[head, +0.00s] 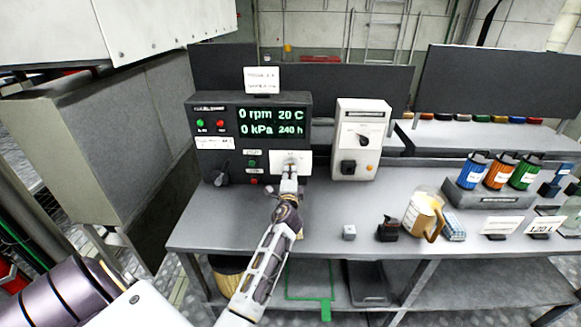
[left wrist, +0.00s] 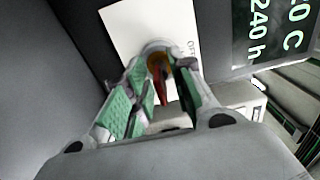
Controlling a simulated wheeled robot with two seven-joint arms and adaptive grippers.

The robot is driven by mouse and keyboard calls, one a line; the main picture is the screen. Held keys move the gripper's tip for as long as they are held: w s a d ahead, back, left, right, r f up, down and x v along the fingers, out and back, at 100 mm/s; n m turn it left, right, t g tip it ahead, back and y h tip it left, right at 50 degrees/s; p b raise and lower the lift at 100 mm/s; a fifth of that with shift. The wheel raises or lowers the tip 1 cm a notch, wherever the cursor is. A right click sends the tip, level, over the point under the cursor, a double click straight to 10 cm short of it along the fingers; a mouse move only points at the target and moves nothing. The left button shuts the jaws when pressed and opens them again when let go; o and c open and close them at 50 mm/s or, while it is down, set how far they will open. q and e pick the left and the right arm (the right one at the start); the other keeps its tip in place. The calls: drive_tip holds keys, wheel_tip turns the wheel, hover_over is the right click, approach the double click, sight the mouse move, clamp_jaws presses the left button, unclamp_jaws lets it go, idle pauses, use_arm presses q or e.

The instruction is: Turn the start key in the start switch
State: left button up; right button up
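The start switch sits on a white plate (head: 291,161) at the lower right of the dark control panel (head: 217,113). The plate also shows in the left wrist view (left wrist: 120,28), with part of its lettering visible. A red and orange key (left wrist: 160,78) is at the switch, between the fingertips of my left gripper (left wrist: 159,62). In the head view my left gripper (head: 289,180) is right in front of the plate and hides the key. The fingers are close around the key, but I cannot tell whether they press on it. My right gripper is not in view.
The panel display (head: 271,122) reads 0 rpm, 20 C, 0 kPa, 240 h. A grey box with a rotary knob (head: 364,138) stands close to the right. The bench front is clear (head: 215,228).

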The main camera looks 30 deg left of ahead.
use_arm(q)
clamp_jaws()
drive_tip(key=m, duration=1.3)
drive_tip(key=shift+c, duration=0.3)
unclamp_jaws()
drive_tip(key=shift+m, duration=0.3)
drive_tip(key=o, duration=0.4)
drive_tip(key=shift+o, duration=0.2)
drive_tip(key=shift+s, duration=0.1)
